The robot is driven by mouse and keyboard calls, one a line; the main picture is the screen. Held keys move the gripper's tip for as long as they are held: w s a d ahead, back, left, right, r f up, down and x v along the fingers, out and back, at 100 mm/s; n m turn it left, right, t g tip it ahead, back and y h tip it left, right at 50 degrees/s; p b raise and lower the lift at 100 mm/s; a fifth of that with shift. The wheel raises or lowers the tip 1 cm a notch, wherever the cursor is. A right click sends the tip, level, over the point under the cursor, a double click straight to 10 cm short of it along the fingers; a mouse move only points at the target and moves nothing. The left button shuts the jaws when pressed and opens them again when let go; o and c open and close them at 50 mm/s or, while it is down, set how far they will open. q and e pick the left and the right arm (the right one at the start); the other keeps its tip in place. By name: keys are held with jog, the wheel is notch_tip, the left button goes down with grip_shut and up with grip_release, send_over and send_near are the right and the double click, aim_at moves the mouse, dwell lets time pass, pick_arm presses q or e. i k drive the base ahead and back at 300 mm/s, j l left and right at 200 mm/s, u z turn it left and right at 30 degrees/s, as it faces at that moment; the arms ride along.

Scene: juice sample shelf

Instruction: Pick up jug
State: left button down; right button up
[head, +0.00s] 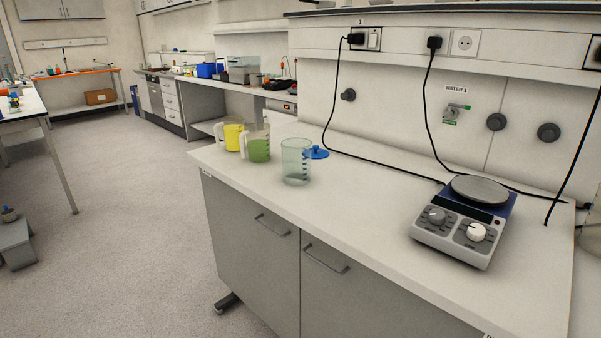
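Two jugs with handles stand upright at the left end of the white bench top. One jug holds yellow liquid (233,136). The other jug holds green liquid (259,150) and stands just right of the yellow one. A clear, seemingly empty beaker-like vessel (295,162) stands to their right; I cannot tell if it has a handle. A blue lid-like piece (317,153) is beside its right side. Neither of my grippers is in view.
A hotplate stirrer (464,221) with two knobs stands on the right of the bench top (366,222). Black cables run from wall sockets (465,43) down to the bench. The bench is clear between vessel and stirrer. Open floor (110,220) lies at left.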

aim_at(257, 134)
jog(key=i+j+z, duration=0.15)
jog(key=i+j, duration=0.15)
jog(key=i+j+z, duration=0.1)
jog(key=i+j, duration=0.3)
jog(key=i+j+z, duration=0.15)
jog(key=i+j, duration=0.15)
jog(key=i+j+z, duration=0.15)
jog(key=i+j, duration=0.15)
jog(key=j, duration=0.2)
jog(key=i+j+z, duration=0.15)
jog(key=i+j, duration=0.15)
jog(key=j, duration=0.15)
jog(key=i+j+z, duration=0.2)
jog(key=i+j, duration=0.6)
jog(key=i, duration=0.1)
